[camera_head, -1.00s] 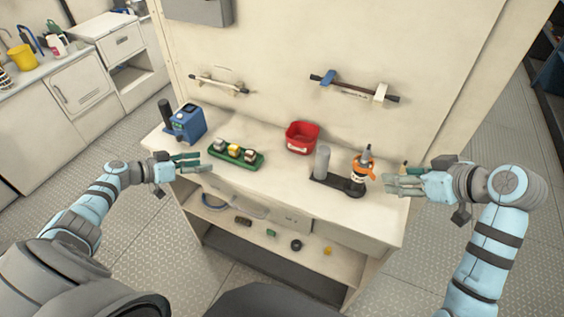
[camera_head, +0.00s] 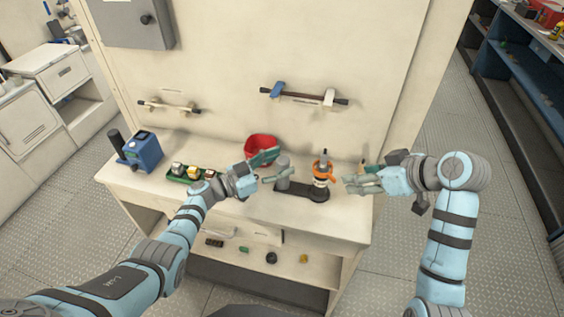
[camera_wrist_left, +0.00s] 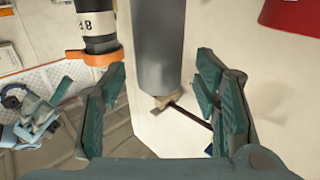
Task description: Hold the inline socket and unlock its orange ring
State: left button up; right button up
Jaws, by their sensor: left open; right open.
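The inline socket (camera_head: 321,163) stands upright on a black base (camera_head: 293,191), with its orange ring (camera_head: 325,178) around it. In the left wrist view the orange ring (camera_wrist_left: 95,55) shows at upper left, below a black body with a white label. A plain grey cylinder (camera_head: 283,178) stands on the same base, left of the socket. My left gripper (camera_head: 274,167) is open at the grey cylinder; in the wrist view this cylinder (camera_wrist_left: 160,50) appears between the spread fingers. My right gripper (camera_head: 352,183) is open and empty, just right of the socket.
A red bin (camera_head: 259,142) stands behind my left gripper, partly hidden. A green tray (camera_head: 175,179) with small blocks and a blue device (camera_head: 141,151) are at left on the bench. Two bars hang on the wall. Small parts lie on the lower shelf.

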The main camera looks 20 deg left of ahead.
pick_arm(q)
jog(key=shift+x, duration=0.8)
jog(key=shift+s+a, duration=0.1)
jog(key=shift+c, duration=0.7)
grip_shut()
